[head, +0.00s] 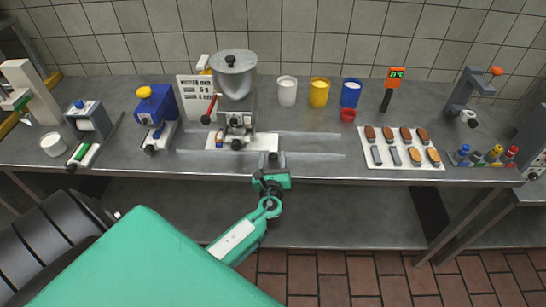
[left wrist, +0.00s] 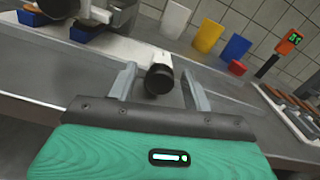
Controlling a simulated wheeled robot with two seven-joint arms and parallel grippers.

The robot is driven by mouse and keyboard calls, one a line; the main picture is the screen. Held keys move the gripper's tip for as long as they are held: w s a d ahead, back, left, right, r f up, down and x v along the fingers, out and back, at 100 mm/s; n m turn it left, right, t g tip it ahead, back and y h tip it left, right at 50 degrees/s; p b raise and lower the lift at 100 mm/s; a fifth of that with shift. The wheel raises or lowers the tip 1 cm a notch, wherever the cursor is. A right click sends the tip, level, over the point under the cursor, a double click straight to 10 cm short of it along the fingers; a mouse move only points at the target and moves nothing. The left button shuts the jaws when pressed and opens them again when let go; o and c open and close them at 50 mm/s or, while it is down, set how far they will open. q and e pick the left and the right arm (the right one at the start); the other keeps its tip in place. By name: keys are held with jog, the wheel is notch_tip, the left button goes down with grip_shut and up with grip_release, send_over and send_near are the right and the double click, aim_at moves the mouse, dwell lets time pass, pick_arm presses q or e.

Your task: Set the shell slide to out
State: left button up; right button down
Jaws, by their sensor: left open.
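A white slide bar with a round black knob, which looks like the shell slide handle (left wrist: 159,79), points toward me in the left wrist view. My left gripper (left wrist: 163,88) is open, with one finger on each side of the knob. I cannot tell whether the fingers touch it. In the head view my left gripper (head: 271,160) is at the front edge of the table, in front of the white plate (head: 262,146) under the filling machine (head: 234,92). There the gripper largely hides the knob. My right gripper is not in view.
White (head: 287,91), yellow (head: 319,92) and blue (head: 350,93) cups stand behind. A white tray (head: 437,163) of shells lies to the right. Left stands a blue device (head: 155,108). Pale rails (head: 310,155) run along the steel table, with free room right of the machine.

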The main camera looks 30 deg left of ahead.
aim_at(342, 167)
pick_arm(q)
jog(key=shift+w+a, duration=0.15)
jog(key=shift+w, duration=0.15)
grip_shut()
jog(key=w+d+b, duration=0.1)
jog(key=w+d, duration=0.2)
jog(key=d, duration=0.3)
jog(key=w+d+b, duration=0.2)
jog(key=w+d, duration=0.2)
jog(key=d, duration=0.2)
jog(key=w+d+b, duration=0.2)
jog(key=w+d, duration=0.2)
jog(key=d, duration=0.2)
jog(key=shift+w+d, duration=0.1)
jog(key=shift+d, duration=0.05)
jog(key=shift+w+d, duration=0.2)
jog(key=shift+d, duration=0.15)
jog(key=shift+c, duration=2)
grip_release()
jog(key=shift+r, duration=0.1)
jog(key=o, duration=0.4)
jog(key=shift+w+d, duration=0.1)
jog(key=shift+d, duration=0.1)
